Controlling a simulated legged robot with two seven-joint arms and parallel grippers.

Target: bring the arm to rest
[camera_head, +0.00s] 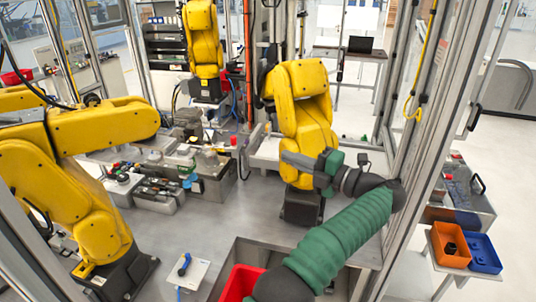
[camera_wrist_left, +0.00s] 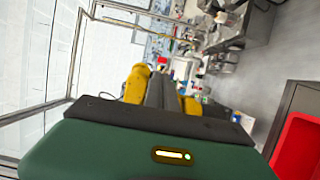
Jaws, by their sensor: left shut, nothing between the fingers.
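My left arm, green and dark grey, rises from the bottom of the head view and bends back to the left at a dark elbow. My left gripper (camera_head: 289,158) is raised at the end of it, with its grey fingers in front of a yellow robot arm (camera_head: 303,95). In the left wrist view the two dark fingers of this gripper (camera_wrist_left: 160,88) lie together, shut and empty. They point toward yellow arm parts (camera_wrist_left: 136,82) beyond; I cannot tell the exact gap. My right gripper is not in view.
Another yellow arm (camera_head: 75,150) stands at left and one at the back (camera_head: 203,40). A workbench with fixtures (camera_head: 155,195) lies between them. A red bin (camera_head: 240,284) sits at the bottom. Orange (camera_head: 450,262) and blue (camera_head: 484,268) bins stand outside the frame at right.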

